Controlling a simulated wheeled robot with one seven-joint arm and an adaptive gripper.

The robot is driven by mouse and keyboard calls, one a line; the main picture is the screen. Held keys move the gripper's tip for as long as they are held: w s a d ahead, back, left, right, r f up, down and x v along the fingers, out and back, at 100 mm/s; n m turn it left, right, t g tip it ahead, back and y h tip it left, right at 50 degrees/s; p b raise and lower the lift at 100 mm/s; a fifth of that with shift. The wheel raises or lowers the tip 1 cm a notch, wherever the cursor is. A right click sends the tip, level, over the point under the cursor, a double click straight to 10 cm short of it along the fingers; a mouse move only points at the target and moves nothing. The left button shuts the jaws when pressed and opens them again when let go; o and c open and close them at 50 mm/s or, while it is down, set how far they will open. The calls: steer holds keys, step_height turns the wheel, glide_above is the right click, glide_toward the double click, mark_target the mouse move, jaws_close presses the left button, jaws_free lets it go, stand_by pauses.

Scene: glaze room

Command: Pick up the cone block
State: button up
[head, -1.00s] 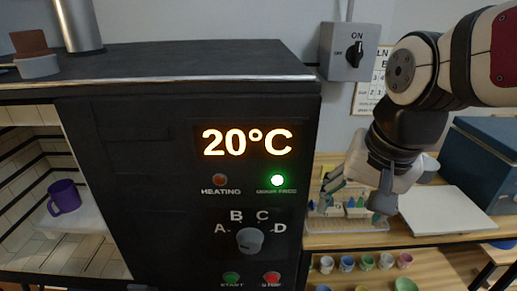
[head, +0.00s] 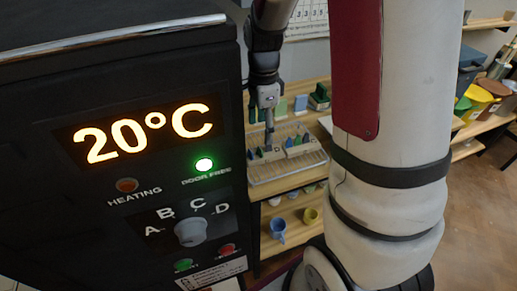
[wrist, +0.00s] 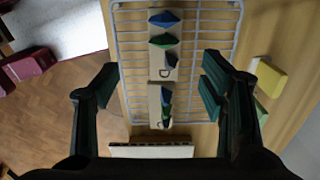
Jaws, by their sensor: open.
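Two pale cone blocks stand end to end on a wire rack (wrist: 120,70) in the wrist view. The upper cone block (wrist: 157,52) carries blue, green and dark cones; the lower cone block (wrist: 154,105) carries blue and dark green ones. My gripper (wrist: 157,85) is open and empty, its fingers apart on either side of the row, over the join between the blocks. In the head view my gripper (head: 269,140) points down above the rack (head: 290,172), close to the left cone block (head: 262,158). The right cone block (head: 300,148) sits beside it. Finger height above the rack is unclear.
A dark kiln (head: 120,80) showing 20°C stands at the left of the head view. Small coloured blocks stand behind the rack. A yellow block (wrist: 271,79) lies right of it in the wrist view. Cups, including a blue one (head: 278,230), sit on the lower shelf.

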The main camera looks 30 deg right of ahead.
glide_above(263, 153)
steer(key=f, duration=0.5)
steer(key=shift+s+a+f, duration=0.15)
steer(key=shift+s+a, duration=0.15)
steer(key=shift+w+d+f, duration=0.15)
steer(key=shift+f, duration=1.15)
steer(key=shift+w+d+f, duration=0.1)
steer(key=shift+w+f, duration=0.05)
steer(key=shift+f, duration=1.1)
steer(key=shift+c, duration=0.6)
steer(key=c, duration=1.2)
